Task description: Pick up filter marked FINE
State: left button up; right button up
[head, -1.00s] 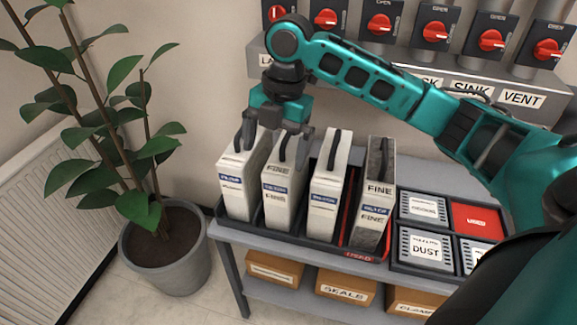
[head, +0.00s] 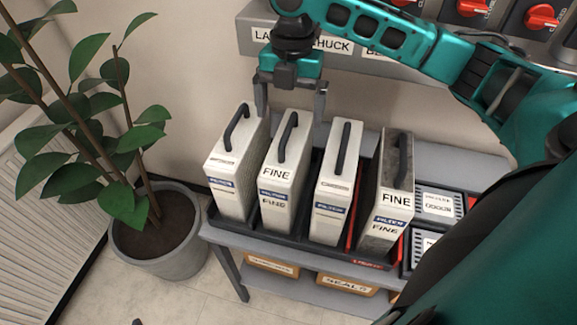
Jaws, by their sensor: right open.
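Several upright filters with black top handles stand in a dark tray (head: 292,243). The second from the left is a clean white filter marked FINE (head: 278,185). The rightmost, a dirty grey filter (head: 386,205), also reads FINE and stands in the tray's red-edged section. The leftmost white filter (head: 233,178) and the third white filter (head: 330,195) have labels too small to read. My right gripper (head: 291,108) is open and empty, fingers pointing down, at the top rear of the clean FINE filter. Its fingers appear either side of that handle; contact cannot be told. My left gripper is not in view.
Small labelled filter cartridges (head: 437,203) sit in a tray at right on the grey shelf. Boxes (head: 347,284) lie on the lower shelf. A potted plant (head: 160,240) stands at left. Red rotary switches (head: 541,17) line the wall above.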

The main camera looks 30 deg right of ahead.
aim_at(289, 126)
jog(key=shift+s+a+f, duration=0.15)
jog(key=shift+f, duration=1.6)
jog(key=shift+s+a+f, duration=0.15)
jog(key=shift+f, duration=1.6)
jog(key=shift+r, duration=0.1)
grip_shut()
